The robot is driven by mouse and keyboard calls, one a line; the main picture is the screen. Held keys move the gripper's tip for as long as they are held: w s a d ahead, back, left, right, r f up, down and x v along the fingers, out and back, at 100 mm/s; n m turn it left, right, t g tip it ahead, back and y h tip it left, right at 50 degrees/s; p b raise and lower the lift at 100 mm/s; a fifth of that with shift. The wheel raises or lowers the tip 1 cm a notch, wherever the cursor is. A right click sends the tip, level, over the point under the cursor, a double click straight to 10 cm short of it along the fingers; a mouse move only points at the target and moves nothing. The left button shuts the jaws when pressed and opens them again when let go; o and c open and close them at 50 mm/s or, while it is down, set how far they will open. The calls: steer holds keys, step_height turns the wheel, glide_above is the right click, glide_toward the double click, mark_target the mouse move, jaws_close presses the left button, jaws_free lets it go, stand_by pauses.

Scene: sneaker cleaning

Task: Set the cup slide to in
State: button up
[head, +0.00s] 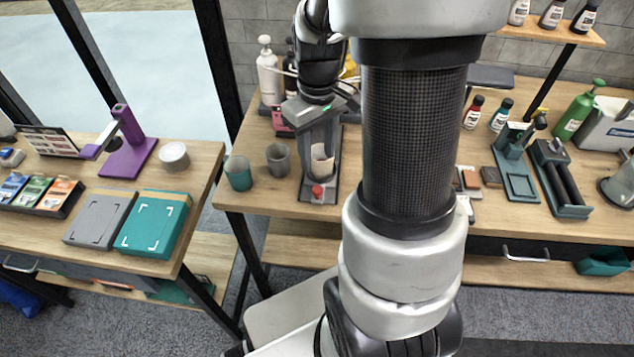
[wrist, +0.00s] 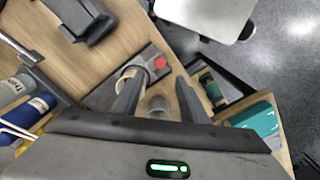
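The cup slide (head: 330,193) appears to be the narrow dark grey base on the right table, with a red knob (head: 317,192) at its near end. A cream cup (head: 322,163) stands on the base behind the knob. The wrist view shows the base (wrist: 150,54), the red knob (wrist: 160,62) and the cream cup (wrist: 130,73), partly hidden by the left finger. My gripper (head: 320,142) hangs over the base, pointing down. In the wrist view my gripper (wrist: 157,82) is open, with nothing held between its fingers. Contact with the slide or cup cannot be told.
A grey cup (head: 278,160) and a teal cup (head: 238,173) stand left of the slide. Bottles (head: 268,72) stand behind. Small tools (head: 517,165) and a green spray bottle (head: 577,112) occupy the right side. The table's front edge is close to the knob.

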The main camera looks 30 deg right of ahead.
mark_target(317, 188)
step_height(317, 188, down, 11)
steer(key=shift+f+b, duration=0.1)
steer(key=shift+b, duration=0.45)
jaws_close()
